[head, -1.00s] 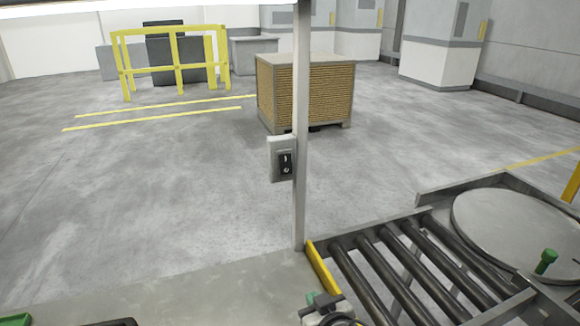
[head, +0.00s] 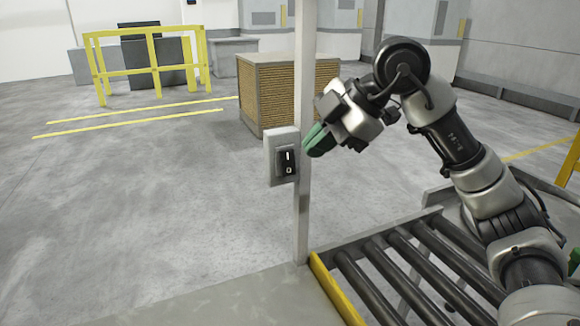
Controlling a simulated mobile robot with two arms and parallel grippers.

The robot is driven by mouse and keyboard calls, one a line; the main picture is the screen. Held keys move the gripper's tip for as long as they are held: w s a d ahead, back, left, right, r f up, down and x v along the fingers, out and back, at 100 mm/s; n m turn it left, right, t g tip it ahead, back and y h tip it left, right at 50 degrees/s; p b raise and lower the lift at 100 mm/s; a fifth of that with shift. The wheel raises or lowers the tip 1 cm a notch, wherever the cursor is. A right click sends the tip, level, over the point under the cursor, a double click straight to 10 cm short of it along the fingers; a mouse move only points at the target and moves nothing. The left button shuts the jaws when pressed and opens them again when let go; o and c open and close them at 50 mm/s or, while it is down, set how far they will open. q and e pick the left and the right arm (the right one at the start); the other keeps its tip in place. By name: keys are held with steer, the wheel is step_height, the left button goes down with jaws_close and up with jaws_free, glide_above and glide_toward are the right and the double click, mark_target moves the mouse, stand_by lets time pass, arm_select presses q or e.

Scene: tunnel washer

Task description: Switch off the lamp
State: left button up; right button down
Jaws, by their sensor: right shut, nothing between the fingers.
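A grey switch box (head: 271,157) is mounted on the left side of a thin upright post (head: 304,200). Its black rocker switch (head: 287,162) carries white marks, an upright bar above and a round mark below. I cannot tell clearly which way the rocker is pressed. My right gripper (head: 313,142) is shut and empty, with green fingertips pointing left toward the box. The tips are just right of the switch in the picture, overlapping the post; contact with the switch is not visible. The lamp itself is not in view. My left gripper is not in view.
A roller conveyor (head: 408,262) with a yellow end bar (head: 335,290) lies at the lower right under my right arm. A slatted crate (head: 262,95) stands behind the post. A yellow railing (head: 152,62) is at the back left. The floor left of the post is open.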

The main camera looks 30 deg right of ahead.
mark_target(287, 163)
steer(key=d, duration=0.1)
steer(key=d+r+m+h, duration=0.1)
steer(key=d+m+h, duration=0.1)
steer(key=shift+s+d+r, duration=0.2)
steer(key=shift+s+d, duration=0.15)
steer(key=w+a+f+p, duration=0.3)
steer(key=w+f+p, duration=0.1)
steer(key=w+f, duration=0.4)
steer(key=shift+w+f, duration=0.25)
steer(key=shift+f, duration=0.4)
